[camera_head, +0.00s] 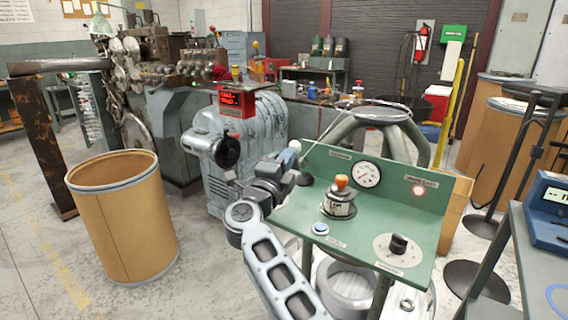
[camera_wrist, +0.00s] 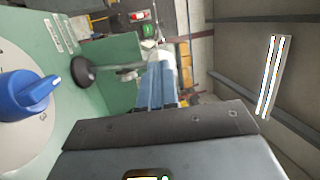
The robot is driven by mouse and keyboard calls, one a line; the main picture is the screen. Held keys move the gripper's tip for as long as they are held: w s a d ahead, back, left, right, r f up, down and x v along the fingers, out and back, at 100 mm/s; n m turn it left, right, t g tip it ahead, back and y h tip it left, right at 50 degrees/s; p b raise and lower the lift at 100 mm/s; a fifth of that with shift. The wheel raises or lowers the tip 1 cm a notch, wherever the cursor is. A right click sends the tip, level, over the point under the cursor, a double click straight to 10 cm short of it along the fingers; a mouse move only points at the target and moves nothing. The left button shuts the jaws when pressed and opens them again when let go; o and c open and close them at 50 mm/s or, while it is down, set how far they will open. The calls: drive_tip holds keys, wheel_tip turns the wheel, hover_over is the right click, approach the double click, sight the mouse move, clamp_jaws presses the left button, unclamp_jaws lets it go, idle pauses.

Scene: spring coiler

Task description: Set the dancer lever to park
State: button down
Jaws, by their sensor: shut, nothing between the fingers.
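The dancer lever (camera_head: 295,146) stands at the left end of the green control panel (camera_head: 360,275), with a pale knob and a black round base. In the wrist view its black base (camera_wrist: 83,70) shows left of centre, with a thin rod running right toward my fingers. My gripper (camera_head: 288,160) is shut and empty, close beside the lever; I cannot tell whether it touches. The shut fingers (camera_wrist: 160,75) appear blue-grey in the wrist view. They partly hide the lever's far end. The lever's position labels are too small to read.
The panel also carries an orange-topped device (camera_head: 340,195), a gauge (camera_head: 367,174), a blue button (camera_head: 320,228) and a black dial knob (camera_head: 398,244). A blue knob (camera_wrist: 25,92) shows in the wrist view. A fibre drum (camera_head: 125,225) stands on the left; a large machine stands behind.

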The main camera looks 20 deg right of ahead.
sight(294, 147)
drive_tip(key=shift+r, duration=0.1)
drive_tip(key=p, duration=0.2)
drive_tip(key=r+p, duration=0.1)
drive_tip(key=p, duration=0.1)
drive_tip(key=shift+w+d+r+g, duration=0.25)
drive_tip(key=shift+w+d+g, duration=0.05)
drive_tip(key=p, duration=0.1)
drive_tip(key=d+r+y+p, duration=0.1)
drive_tip(key=p, duration=0.1)
drive_tip(key=shift+w+g, duration=0.25)
drive_tip(key=shift+g, duration=0.05)
drive_tip(key=shift+w+d+r+m+g+y+p, duration=0.3)
drive_tip(key=shift+w+d+g+y+p, duration=0.15)
drive_tip(key=shift+p, duration=0.8)
drive_tip(key=shift+w+d+r+p, duration=0.1)
drive_tip(key=shift+w+d+p, duration=0.25)
drive_tip(key=shift+d+p, duration=0.3)
drive_tip(key=s+d+x, duration=0.1)
drive_tip(key=x, duration=0.6)
drive_tip(key=shift+w+d+r, duration=0.2)
drive_tip(key=shift+r, duration=0.1)
